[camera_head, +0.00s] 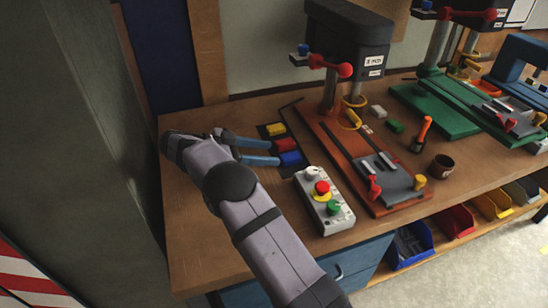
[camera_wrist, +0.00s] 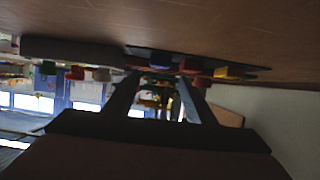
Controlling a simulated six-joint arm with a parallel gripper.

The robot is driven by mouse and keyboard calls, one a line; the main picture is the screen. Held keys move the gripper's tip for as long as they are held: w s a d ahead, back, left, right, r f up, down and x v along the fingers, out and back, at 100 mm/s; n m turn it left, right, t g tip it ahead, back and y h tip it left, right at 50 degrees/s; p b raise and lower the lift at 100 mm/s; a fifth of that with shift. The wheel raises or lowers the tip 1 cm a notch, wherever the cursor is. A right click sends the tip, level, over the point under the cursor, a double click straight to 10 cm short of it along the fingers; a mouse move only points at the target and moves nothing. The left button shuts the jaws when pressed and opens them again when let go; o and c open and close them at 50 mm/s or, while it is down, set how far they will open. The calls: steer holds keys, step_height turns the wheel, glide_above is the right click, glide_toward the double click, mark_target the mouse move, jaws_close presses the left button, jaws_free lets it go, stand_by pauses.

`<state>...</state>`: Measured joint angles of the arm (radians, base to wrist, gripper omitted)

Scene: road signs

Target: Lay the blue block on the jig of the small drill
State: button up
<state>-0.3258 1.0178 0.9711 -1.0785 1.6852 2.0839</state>
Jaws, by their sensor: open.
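The blue block (camera_head: 291,158) lies on a dark mat at the left of the bench, beside a red block (camera_head: 286,145) and a yellow block (camera_head: 275,129). My gripper (camera_head: 277,153) is open, low over the bench, with its blue fingers pointing right. Its tips are close to the blue and red blocks; I cannot tell if they touch. The wrist view is upside down and shows the blue block (camera_wrist: 160,58) ahead between the fingers (camera_wrist: 160,85). A drill press (camera_head: 350,40) with an orange-brown base carries a grey jig plate (camera_head: 392,186) with red and yellow knobs. The jig looks empty.
A green-based machine (camera_head: 437,112) is further right.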

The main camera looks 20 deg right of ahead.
steer(key=shift+a, duration=0.2)
steer(key=shift+r, duration=0.1)
steer(key=shift+c, duration=1.2)
